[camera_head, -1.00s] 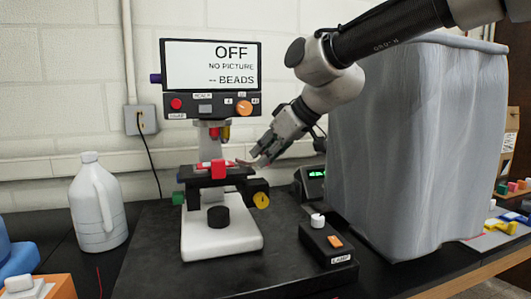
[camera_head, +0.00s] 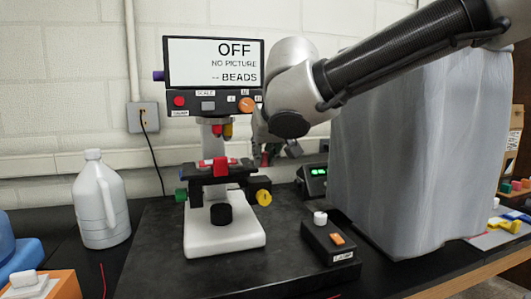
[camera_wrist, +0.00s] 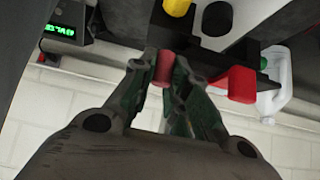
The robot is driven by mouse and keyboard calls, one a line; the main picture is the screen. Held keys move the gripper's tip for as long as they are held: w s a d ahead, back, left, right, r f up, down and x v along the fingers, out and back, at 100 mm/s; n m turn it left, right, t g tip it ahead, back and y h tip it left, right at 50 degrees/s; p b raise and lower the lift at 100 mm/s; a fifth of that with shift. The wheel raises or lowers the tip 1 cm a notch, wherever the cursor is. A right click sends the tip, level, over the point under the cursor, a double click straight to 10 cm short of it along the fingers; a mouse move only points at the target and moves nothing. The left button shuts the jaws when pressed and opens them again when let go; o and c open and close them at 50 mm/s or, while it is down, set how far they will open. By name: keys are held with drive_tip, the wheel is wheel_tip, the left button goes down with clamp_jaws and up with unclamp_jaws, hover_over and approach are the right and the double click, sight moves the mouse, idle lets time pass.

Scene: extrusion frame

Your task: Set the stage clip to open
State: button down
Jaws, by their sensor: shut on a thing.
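The microscope (camera_head: 225,238) has a white base, a black stage and a red block (camera_head: 220,167) at the stage front. That block also shows in the wrist view (camera_wrist: 242,84). My gripper (camera_wrist: 164,60) is shut on a small red cylindrical knob (camera_wrist: 163,70), which looks like the stage clip's handle. In the head view my gripper (camera_head: 265,157) is at the right side of the stage, partly hidden by my own arm. The clip's arm and its link to the knob cannot be made out.
A screen (camera_head: 212,64) above the microscope reads OFF. A yellow knob (camera_head: 264,197) sits low at the stage's right. A lamp box (camera_head: 330,243), a green-lit display (camera_head: 316,181) and a large grey covered block (camera_head: 390,150) stand to the right. A white jug (camera_head: 100,205) stands left.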

drive_tip(key=shift+s+m+h, duration=0.1)
drive_tip(key=shift+m+h, duration=0.2)
drive_tip(key=shift+m, duration=0.1)
drive_tip(key=c, duration=1.4)
unclamp_jaws()
drive_tip(key=shift+a, duration=0.1)
drive_tip(key=shift+o, duration=0.2)
drive_tip(key=v, duration=1.2)
drive_tip(key=shift+s+f, duration=0.1)
